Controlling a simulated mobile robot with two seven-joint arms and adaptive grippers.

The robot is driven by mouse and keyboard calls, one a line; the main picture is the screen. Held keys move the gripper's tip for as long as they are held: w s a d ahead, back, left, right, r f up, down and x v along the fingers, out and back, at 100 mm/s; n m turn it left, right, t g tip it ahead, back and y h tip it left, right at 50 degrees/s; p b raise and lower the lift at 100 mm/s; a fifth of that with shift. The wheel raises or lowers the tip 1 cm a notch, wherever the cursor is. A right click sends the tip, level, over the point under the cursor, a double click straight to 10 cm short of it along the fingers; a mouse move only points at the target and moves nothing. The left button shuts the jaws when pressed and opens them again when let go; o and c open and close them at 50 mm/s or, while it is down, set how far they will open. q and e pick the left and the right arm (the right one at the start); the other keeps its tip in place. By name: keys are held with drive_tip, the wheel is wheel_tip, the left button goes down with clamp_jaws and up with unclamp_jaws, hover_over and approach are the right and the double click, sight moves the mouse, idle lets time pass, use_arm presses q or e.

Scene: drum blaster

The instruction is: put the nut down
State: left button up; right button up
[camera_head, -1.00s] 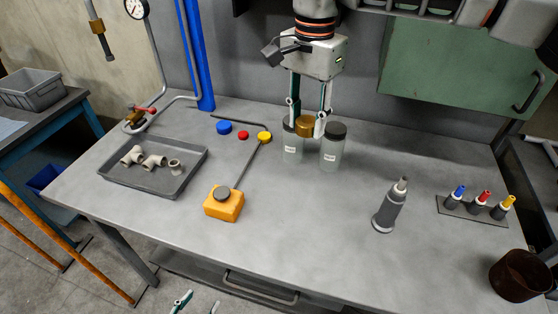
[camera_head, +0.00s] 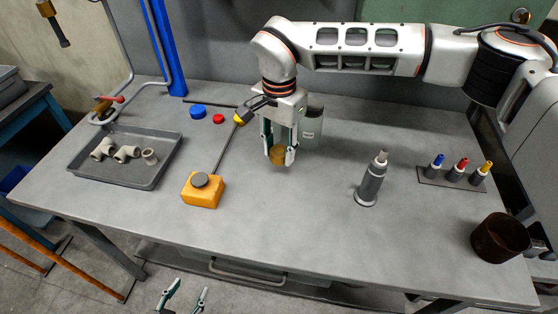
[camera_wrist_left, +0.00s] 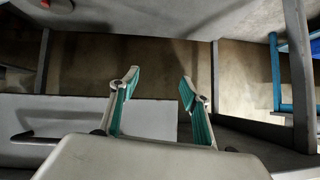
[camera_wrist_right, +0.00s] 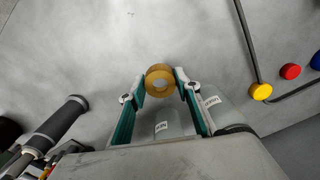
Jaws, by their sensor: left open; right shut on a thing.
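A brass-coloured nut (camera_head: 278,155) is held between the fingertips of my right gripper (camera_head: 278,158), over the middle of the bench. In the right wrist view the nut (camera_wrist_right: 160,80) shows as a ring with a hole, pinched by both fingers of the right gripper (camera_wrist_right: 160,83). Whether its underside touches the bench top I cannot tell. My left gripper (camera_head: 184,297) is open and empty, low in front of the bench. It also shows open in the left wrist view (camera_wrist_left: 158,82).
Labelled jars (camera_head: 311,122) stand close behind my right gripper. A yellow block (camera_head: 203,192) with a rod lies to its left, and a grey tray (camera_head: 148,182) of pipe fittings farther left. A grey bottle (camera_head: 371,182) stands to the right. The bench front (camera_head: 290,215) is clear.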

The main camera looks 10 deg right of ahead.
sight(279, 171)
drive_tip(key=shift+f, duration=2.05)
drive_tip(key=shift+f, duration=0.45)
drive_tip(key=o, duration=1.2)
drive_tip(key=shift+r, duration=0.1)
wheel_tip(279, 171, up, 13)
drive_tip(key=shift+f, duration=0.15)
